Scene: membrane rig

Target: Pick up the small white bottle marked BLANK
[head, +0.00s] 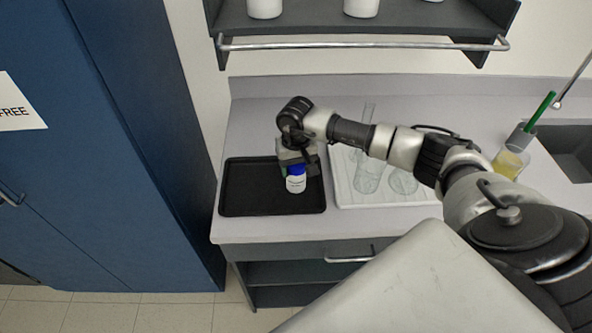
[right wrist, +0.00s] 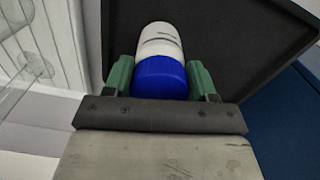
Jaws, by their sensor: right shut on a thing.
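A small white bottle with a blue cap (head: 296,183) is upright at the black tray (head: 240,204) in the head view. Its label print is too small to read. My right gripper (head: 296,168) comes down on the bottle from above and is shut on it. In the right wrist view the bottle (right wrist: 160,42) sits between the two green fingers of my right gripper (right wrist: 162,80), with its blue cap nearest the palm. I cannot tell whether the bottle's base touches the tray. My left gripper is not in view.
A white tray (head: 345,196) with clear glassware (head: 367,178) stands right of the black tray. A beaker of yellow liquid (head: 508,163) and a sink (head: 572,150) are farther right. A shelf with a rail (head: 360,44) hangs above; a blue cabinet (head: 120,120) stands left.

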